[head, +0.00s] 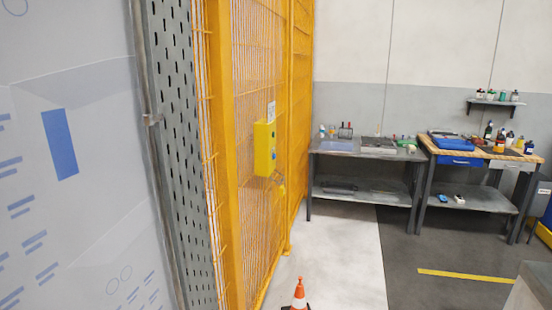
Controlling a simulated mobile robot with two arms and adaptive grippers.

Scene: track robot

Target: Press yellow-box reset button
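A yellow box (264,148) is mounted on the yellow mesh fence in the middle of the head view. A small dark or blue button (273,155) shows on its face, and another small spot is above it, too small to tell apart. A white label (271,112) is just above the box. Something yellow hangs below the box, too small to make out. Neither of my grippers is in view.
The yellow fence (225,150) runs along the left, beside a grey perforated post (175,120) and a white board (70,180). An orange cone (299,293) stands on the floor in front. Two workbenches (365,152) (480,156) stand at the back. The pale floor (340,255) between is clear.

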